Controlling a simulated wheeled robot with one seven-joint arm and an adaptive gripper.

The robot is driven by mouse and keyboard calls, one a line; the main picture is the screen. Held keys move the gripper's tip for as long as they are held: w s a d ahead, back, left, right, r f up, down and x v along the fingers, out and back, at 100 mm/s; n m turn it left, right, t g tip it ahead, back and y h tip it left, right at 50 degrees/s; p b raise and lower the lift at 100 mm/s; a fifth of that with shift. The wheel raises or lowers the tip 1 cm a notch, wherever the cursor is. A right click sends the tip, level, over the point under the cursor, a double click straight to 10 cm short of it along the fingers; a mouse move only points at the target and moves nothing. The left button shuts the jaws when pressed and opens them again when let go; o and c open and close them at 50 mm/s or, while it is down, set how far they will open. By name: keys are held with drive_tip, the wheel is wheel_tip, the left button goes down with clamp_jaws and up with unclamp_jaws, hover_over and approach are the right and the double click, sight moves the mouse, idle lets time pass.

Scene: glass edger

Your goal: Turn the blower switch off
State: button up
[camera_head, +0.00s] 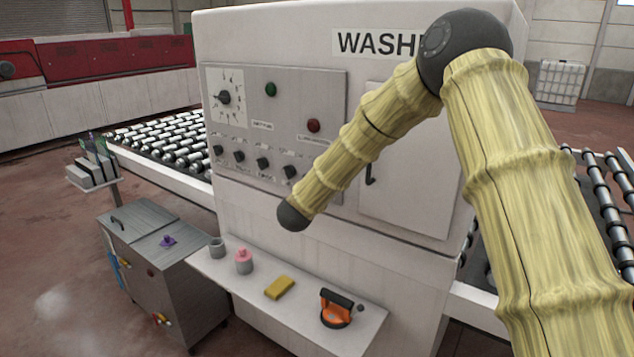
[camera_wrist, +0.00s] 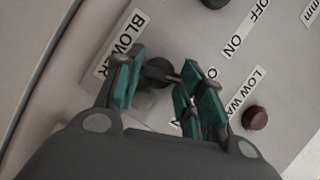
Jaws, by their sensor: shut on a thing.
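The blower switch (camera_wrist: 158,72) is a dark round knob on the grey panel, beside the BLOWER label (camera_wrist: 120,42) in the wrist view. My gripper (camera_wrist: 163,82) has its teal-padded fingers on either side of the knob and is shut on it. The fingers cover part of the knob and of the OFF/ON marking around it, so its exact setting cannot be read. In the head view my arm crosses in front of the control panel (camera_head: 325,90), and my gripper cannot be made out there.
A dark red lamp (camera_wrist: 255,118) with a LOW WA... label sits right of the fingers. Another dark knob is at the wrist view's top edge. Below the panel, a white shelf (camera_head: 315,290) holds a yellow sponge (camera_head: 279,287), an orange suction cup (camera_head: 336,309) and cups.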

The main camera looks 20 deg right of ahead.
drive_tip(key=shift+r+n+g+p, duration=0.1)
drive_tip(key=shift+n+g+p, duration=0.4)
drive_tip(key=shift+n+p, duration=0.45)
drive_tip(key=shift+n, duration=0.25)
drive_tip(key=o, duration=1)
drive_tip(key=shift+a, duration=0.1)
drive_tip(key=v, duration=1.2)
drive_tip(key=shift+w, duration=0.1)
